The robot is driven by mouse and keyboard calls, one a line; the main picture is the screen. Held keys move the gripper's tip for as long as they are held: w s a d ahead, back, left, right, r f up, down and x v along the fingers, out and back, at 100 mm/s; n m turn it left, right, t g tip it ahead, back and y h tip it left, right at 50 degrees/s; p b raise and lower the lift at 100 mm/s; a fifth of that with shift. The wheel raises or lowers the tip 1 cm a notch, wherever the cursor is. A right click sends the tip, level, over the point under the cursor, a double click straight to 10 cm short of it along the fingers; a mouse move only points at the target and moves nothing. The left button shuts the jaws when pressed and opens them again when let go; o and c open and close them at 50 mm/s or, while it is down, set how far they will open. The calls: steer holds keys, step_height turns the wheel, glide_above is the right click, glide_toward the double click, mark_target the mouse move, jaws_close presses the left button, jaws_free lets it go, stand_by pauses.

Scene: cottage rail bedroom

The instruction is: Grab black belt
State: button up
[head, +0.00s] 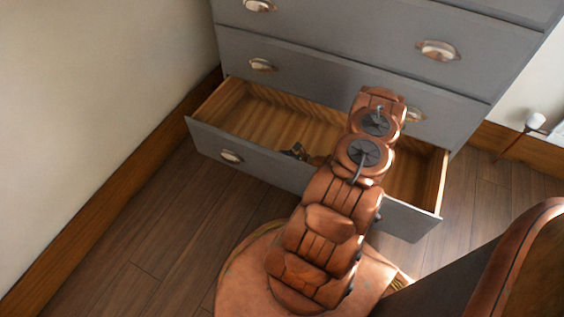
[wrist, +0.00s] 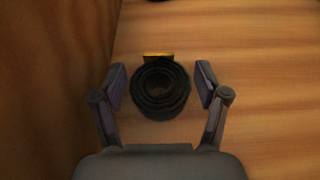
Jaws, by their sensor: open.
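The black belt (wrist: 174,107) is rolled into a coil, with a gold-coloured buckle (wrist: 158,55) at its top edge in the wrist view. It lies on the wooden bottom of the open drawer (head: 235,142). My gripper (wrist: 160,84) is open, with one finger to the left and one to the right of the coil, and a gap shows on both sides. In the head view my gripper shows only in part at the drawer's front edge (head: 295,152), and the belt is hidden there.
The drawer belongs to a grey dresser (head: 330,60) with metal cup handles. The drawer's wooden side wall (wrist: 60,70) is close on the left in the wrist view. A brown curved furniture edge (head: 510,255) stands at lower right.

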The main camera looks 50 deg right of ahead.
steer(key=c, duration=1)
